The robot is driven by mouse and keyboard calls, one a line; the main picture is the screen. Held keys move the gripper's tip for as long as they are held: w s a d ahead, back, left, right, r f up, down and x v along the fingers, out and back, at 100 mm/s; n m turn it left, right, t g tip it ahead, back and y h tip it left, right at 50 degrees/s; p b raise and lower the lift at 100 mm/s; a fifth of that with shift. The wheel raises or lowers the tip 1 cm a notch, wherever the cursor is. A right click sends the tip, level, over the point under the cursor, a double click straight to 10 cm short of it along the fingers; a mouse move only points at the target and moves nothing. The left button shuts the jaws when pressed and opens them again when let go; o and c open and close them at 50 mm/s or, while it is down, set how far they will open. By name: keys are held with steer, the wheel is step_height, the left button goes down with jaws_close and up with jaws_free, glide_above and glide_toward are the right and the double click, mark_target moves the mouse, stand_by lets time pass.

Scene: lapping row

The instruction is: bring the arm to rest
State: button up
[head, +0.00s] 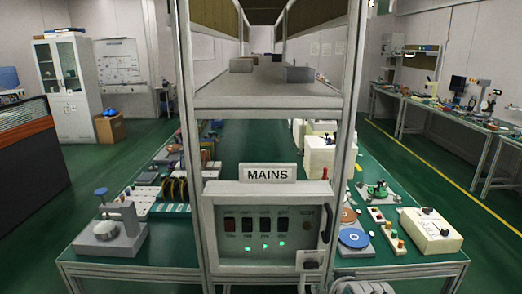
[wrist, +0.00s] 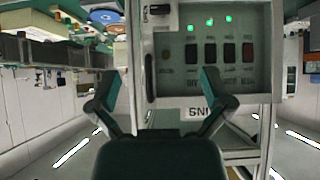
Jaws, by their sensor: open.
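My gripper (wrist: 160,78) shows in the wrist view with its two fingers spread wide and nothing between them. It faces the grey mains panel (wrist: 175,75), which appears upside down there. I cannot tell the exact gap between the fingertips and the panel. In the head view the mains panel (head: 235,190) stands upright at the front of the bench, under a "MAINS" sign (head: 269,173). It has a row of dark switches, the leftmost reddish, and three green lights below. A dark handle (head: 326,220) is at its right side. The gripper's fingers cannot be made out in the head view.
The green bench (head: 180,250) carries a grey device with a blue knob (head: 108,230) at left, and a blue disc (head: 354,238) and cream box (head: 430,230) at right. Frame posts and a shelf (head: 268,95) rise above the panel. Green floor is free on both sides.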

steer(key=s+r+g, duration=0.2)
steer(key=s, duration=0.6)
steer(key=s+r+g, duration=0.2)
steer(key=s, duration=0.5)
steer(key=shift+s+r, duration=0.35)
steer(key=shift+s, duration=0.05)
